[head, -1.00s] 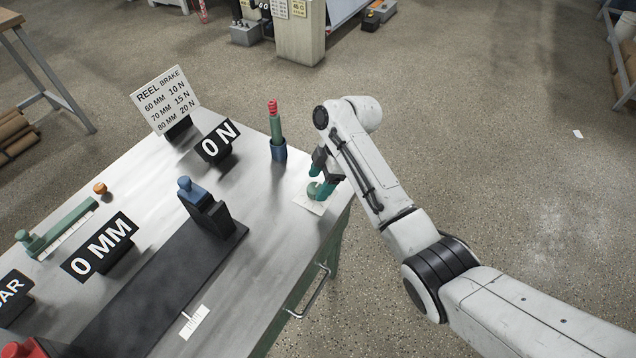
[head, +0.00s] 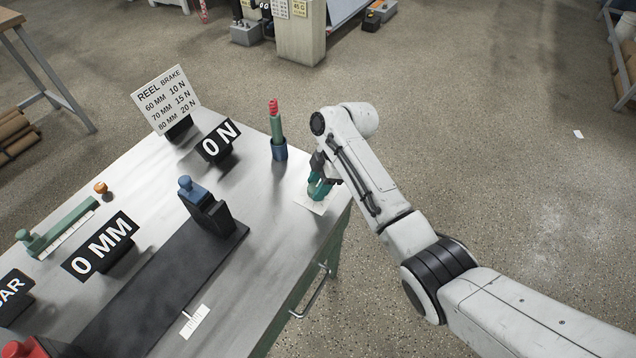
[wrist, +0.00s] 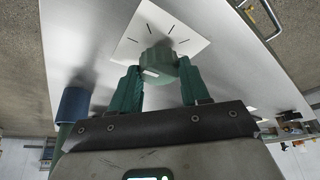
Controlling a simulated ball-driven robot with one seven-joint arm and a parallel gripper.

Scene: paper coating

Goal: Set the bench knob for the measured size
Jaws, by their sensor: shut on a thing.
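The bench knob is a green knob (wrist: 160,66) on a white dial card (wrist: 184,28) with dark tick marks, at the bench's right corner; the card also shows in the head view (head: 311,204). My gripper (wrist: 160,88) is shut on the knob, one green finger on each side. In the head view my gripper (head: 320,186) hides most of the knob. The sign "REEL BRAKE" (head: 165,98) lists 60 MM 10 N, 70 MM 15 N, 80 MM 20 N. One display reads "0 N" (head: 218,143), another "0 MM" (head: 100,248).
A blue holder with a green, red-topped tool (head: 278,148) stands left of my gripper. A dark block with a blue top (head: 207,207) stands on a black strip (head: 150,290). A green slide gauge (head: 62,228) lies at the far left. A drawer handle (head: 312,294) juts out in front.

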